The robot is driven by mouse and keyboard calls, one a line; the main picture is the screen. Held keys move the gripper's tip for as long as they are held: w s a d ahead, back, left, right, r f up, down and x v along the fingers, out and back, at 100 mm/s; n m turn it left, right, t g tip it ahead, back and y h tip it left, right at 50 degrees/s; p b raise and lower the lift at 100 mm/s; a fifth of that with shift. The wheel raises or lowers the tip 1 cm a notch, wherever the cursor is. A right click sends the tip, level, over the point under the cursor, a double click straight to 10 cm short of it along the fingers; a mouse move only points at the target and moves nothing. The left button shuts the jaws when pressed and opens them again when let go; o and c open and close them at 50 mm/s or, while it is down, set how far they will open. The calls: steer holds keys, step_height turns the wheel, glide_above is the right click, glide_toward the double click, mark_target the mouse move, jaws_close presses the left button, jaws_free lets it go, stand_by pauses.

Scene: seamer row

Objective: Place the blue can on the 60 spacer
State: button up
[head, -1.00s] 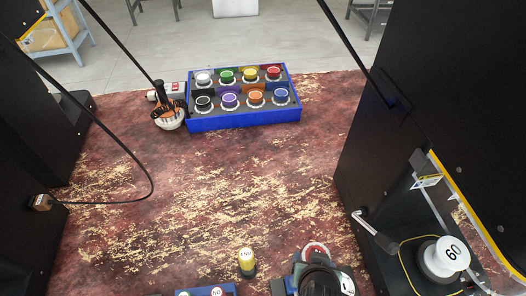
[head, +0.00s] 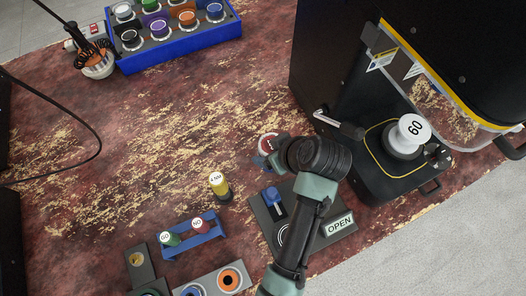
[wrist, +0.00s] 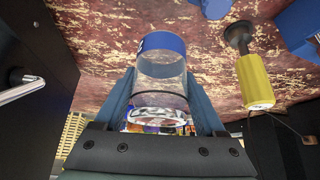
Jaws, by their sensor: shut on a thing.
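My gripper (wrist: 161,95) is shut on the blue can (wrist: 161,42), a clear can with a blue band at its far end. A finger lies on each side of it in the wrist view. In the head view my gripper (head: 268,156) is partly hidden by my wrist, and I cannot make out the can clearly there. The 60 spacer (head: 408,135), a white spool marked 60, stands on the black machine's base at the right. My gripper is to its left, well apart from it.
A yellow cylinder (head: 219,185) stands left of my gripper. A panel with an OPEN label (head: 339,224) lies below my arm. A lever (head: 338,124) sticks out left of the spacer. The blue crate (head: 180,50) of colored lids is far left.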

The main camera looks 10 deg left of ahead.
steer(key=shift+f, duration=3.35)
steer(key=shift+b, duration=0.35)
steer(key=o, duration=1.3)
steer(key=shift+f, duration=0.1)
